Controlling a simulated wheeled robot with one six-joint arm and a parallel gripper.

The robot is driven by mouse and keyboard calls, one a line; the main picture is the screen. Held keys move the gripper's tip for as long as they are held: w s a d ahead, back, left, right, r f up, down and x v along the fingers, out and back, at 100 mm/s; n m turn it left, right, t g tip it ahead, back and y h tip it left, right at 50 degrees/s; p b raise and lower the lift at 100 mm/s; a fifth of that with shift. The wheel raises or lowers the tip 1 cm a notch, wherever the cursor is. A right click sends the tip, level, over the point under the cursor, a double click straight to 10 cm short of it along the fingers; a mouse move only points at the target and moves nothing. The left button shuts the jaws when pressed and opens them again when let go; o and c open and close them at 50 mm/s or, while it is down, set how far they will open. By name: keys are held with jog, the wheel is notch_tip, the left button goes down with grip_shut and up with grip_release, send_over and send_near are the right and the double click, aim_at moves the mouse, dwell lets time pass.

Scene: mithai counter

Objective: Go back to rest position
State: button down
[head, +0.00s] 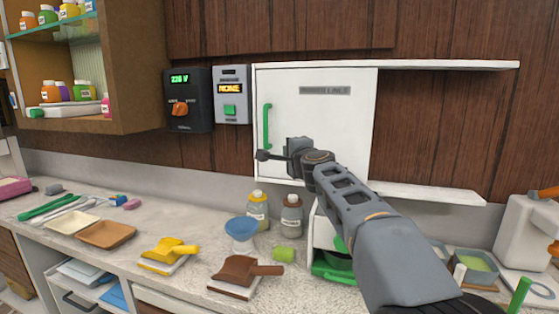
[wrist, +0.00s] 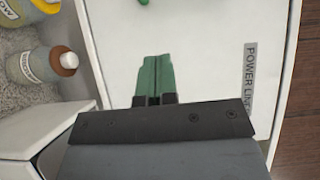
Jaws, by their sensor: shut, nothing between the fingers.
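My arm (head: 365,215) reaches up and left from the lower right in the head view. My gripper (head: 262,155) is in front of a white panel (head: 325,130) with a grey label and a green upright handle (head: 267,127). The gripper is shut and empty, just below the handle in the picture. In the wrist view its green fingers (wrist: 154,70) are together in front of the white panel, apart from the handle, whose end (wrist: 143,2) shows at the top edge. The label (wrist: 249,80) reads "POWER LIN", with the rest hidden.
A white box with a green handle and tubs are near my arm. Control boxes (head: 188,100) hang left of the panel.

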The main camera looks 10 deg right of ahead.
jog(key=s+a+f+n+g+y+p, duration=0.1)
jog(key=s+a+f+n+g+y, duration=0.1)
jog(key=s+f+n+g, duration=0.45)
jog(key=s+a+f+n+g+y+p, duration=0.1)
jog(key=a+f+n, duration=0.2)
jog(key=f, duration=0.6)
jog(key=s+d+f+n+g+h+p, duration=0.1)
jog(key=s+f+n+g+h+p, duration=0.1)
jog(key=s, duration=1)
jog(key=s+d+f+n+g+h+p, duration=0.2)
jog(key=s+f+n+g+p, duration=0.2)
jog(key=s+f, duration=0.3)
jog(key=s+n+g, duration=0.1)
jog(key=s, duration=0.4)
jog(key=shift+s+n, duration=0.2)
jog(key=shift+n, duration=0.15)
